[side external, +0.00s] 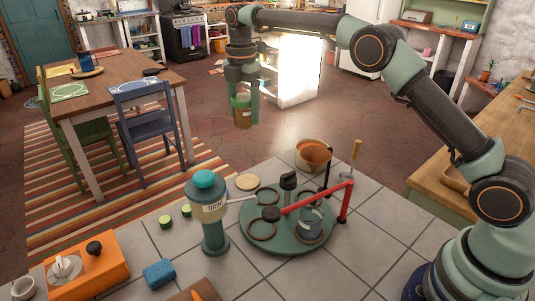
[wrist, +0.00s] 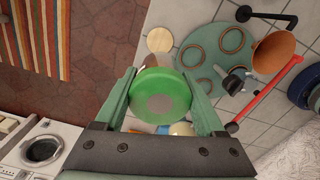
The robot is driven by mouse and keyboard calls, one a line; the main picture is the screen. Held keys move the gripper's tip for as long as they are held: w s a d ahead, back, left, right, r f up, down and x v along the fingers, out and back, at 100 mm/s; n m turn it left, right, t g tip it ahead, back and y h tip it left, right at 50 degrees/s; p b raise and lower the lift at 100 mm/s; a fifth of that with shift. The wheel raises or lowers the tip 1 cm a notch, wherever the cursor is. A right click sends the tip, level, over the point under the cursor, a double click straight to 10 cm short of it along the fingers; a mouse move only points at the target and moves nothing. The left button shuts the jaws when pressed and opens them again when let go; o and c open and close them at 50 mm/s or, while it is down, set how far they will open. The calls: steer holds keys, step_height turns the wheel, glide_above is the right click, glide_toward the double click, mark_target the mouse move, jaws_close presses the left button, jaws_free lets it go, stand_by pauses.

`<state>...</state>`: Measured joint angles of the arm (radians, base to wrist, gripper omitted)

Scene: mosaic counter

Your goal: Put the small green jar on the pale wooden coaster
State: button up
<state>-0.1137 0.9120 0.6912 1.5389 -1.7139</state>
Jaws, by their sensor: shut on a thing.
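My gripper (side external: 244,112) is shut on the small green jar (side external: 243,119) and holds it upright, high in the air. In the wrist view the jar's round green top (wrist: 160,95) fills the space between the two fingers (wrist: 159,90). The pale wooden coaster (side external: 247,182) lies flat and empty on the tiled counter, below the jar in the side view. It also shows in the wrist view (wrist: 160,40), just beyond the jar. The jar and coaster are well apart.
A round green stand (side external: 278,246) with rings and a red bar (side external: 318,198) is right of the coaster. A teal-topped dispenser (side external: 213,228) stands in front of it. A brown pot (side external: 312,155) is behind. Small green discs (side external: 165,222) and a blue sponge (side external: 159,273) lie left.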

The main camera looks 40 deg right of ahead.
step_height(320, 180, down, 18)
steer(key=shift+r, duration=0.1)
stand_by(0.4)
steer(key=o, duration=1.5)
steer(key=shift+f, duration=0.25)
steer(key=shift+r, duration=0.1)
